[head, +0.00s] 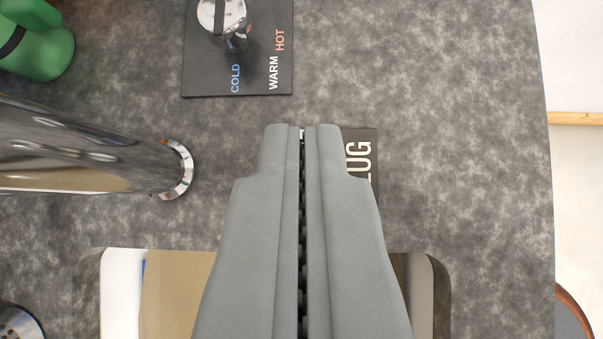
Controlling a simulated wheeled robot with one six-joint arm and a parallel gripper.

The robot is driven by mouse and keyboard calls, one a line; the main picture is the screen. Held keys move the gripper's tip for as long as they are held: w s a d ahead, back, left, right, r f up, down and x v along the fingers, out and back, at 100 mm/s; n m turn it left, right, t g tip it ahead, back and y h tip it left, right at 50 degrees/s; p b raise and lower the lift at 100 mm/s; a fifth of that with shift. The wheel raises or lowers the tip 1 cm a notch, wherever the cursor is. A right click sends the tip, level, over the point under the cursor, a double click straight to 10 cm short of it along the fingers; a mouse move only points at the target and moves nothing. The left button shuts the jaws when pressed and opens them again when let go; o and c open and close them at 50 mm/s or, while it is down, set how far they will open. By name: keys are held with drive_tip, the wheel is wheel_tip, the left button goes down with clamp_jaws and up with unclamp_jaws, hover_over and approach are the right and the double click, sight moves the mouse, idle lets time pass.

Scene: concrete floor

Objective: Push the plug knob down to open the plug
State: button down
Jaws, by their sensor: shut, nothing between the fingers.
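My gripper (302,130) is shut and empty, with its grey fingers reaching up the middle of the view. A dark plate with white letters ending in "UG" (360,162) lies on the counter just right of and behind the fingertips. Most of this plate is hidden by the fingers. The plug knob itself cannot be told apart; only a small bright bit shows between the fingertips. I cannot tell whether the fingers touch anything.
A chrome faucet spout (85,155) comes in from the left. A chrome tap handle (222,14) stands on a dark COLD/WARM/HOT plate (205,75) at the top. A green container (42,45) is at upper left. The sink opening (120,290) is below. Grey counter (450,120) is clear on the right.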

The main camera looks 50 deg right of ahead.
drive_tip(key=f, duration=0.3)
drive_tip(key=shift+w+d+f, duration=0.15)
drive_tip(key=shift+d+f, duration=0.05)
drive_tip(key=shift+d, duration=0.1)
drive_tip(key=shift+f, duration=0.7)
drive_tip(key=shift+f, duration=1.7)
drive_tip(key=shift+r, duration=0.1)
drive_tip(key=shift+r, duration=0.3)
drive_tip(key=d+r+v, duration=0.1)
drive_tip(key=v, duration=1.1)
drive_tip(key=shift+w+d+r, duration=0.15)
drive_tip(key=shift+w+r, duration=0.05)
drive_tip(key=shift+r, duration=0.4)
